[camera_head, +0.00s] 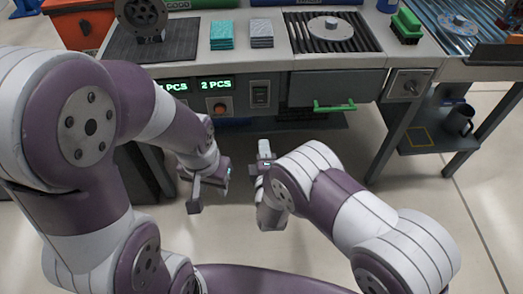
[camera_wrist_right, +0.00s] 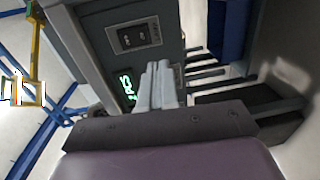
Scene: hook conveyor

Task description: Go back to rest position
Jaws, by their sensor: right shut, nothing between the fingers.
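Neither gripper visibly touches anything.
The workbench (camera_head: 273,65) has a green drawer handle (camera_head: 335,106), two lit displays and a switch (camera_head: 260,94). On top are teal pads (camera_head: 222,35), grey pads (camera_head: 262,33), a roller section with a disc (camera_head: 331,27), and a green brush (camera_head: 407,26). Floor in front is clear.

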